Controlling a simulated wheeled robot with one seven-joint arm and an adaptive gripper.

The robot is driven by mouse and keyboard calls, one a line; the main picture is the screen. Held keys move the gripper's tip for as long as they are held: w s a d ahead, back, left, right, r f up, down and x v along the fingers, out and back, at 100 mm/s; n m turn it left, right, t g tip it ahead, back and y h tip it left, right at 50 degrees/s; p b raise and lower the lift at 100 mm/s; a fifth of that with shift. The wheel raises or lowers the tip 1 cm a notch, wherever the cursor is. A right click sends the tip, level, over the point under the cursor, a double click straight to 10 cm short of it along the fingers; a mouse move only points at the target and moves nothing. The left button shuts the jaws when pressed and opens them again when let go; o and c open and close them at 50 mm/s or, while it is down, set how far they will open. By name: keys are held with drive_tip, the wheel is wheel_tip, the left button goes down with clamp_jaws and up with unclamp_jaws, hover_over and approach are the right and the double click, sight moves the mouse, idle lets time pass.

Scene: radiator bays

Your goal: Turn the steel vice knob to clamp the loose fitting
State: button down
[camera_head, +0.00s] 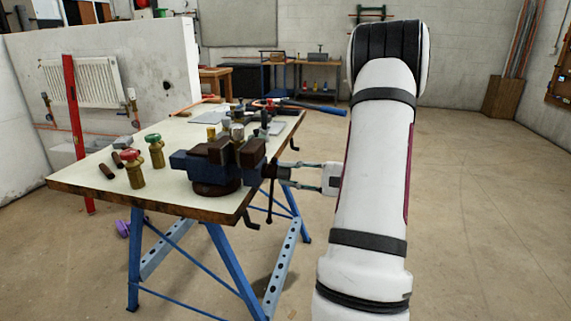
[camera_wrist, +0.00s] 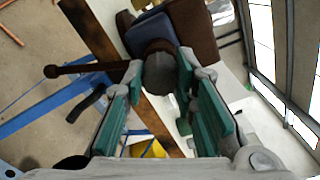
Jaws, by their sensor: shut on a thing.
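The blue and brown bench vice (camera_head: 205,165) stands at the near right corner of the workbench. Its dark steel knob (camera_wrist: 160,76) sits at the end of the vice screw, with a bar handle (camera_wrist: 80,69) out to the left in the wrist view. My gripper (camera_head: 284,174) reaches in from the right; in the wrist view my gripper (camera_wrist: 161,70) has its green-padded fingers on both sides of the knob, shut on it. A brass fitting (camera_head: 237,131) shows at the top of the vice jaws; whether it is gripped I cannot tell.
Blue trestle legs (camera_head: 232,262) stand below. A white partition with a radiator (camera_head: 90,82) is behind. The floor at right is clear.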

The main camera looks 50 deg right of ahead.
drive_tip(key=m+p, duration=0.2)
drive_tip(key=p, duration=0.1)
drive_tip(key=m+p, duration=0.1)
drive_tip(key=m, duration=0.1)
drive_tip(key=shift+s+d+r, duration=0.1)
drive_tip(key=shift+s, duration=0.15)
drive_tip(key=m+p, duration=0.3)
drive_tip(key=m, duration=0.1)
drive_tip(key=shift+p, duration=0.35)
drive_tip(key=c, duration=1.7)
unclamp_jaws()
drive_tip(key=shift+m, duration=0.3)
drive_tip(key=shift+o, duration=1.1)
drive_tip(key=shift+w, duration=0.1)
drive_tip(key=v, duration=0.6)
drive_tip(key=shift+s+p, duration=0.4)
drive_tip(key=shift+d, duration=0.15)
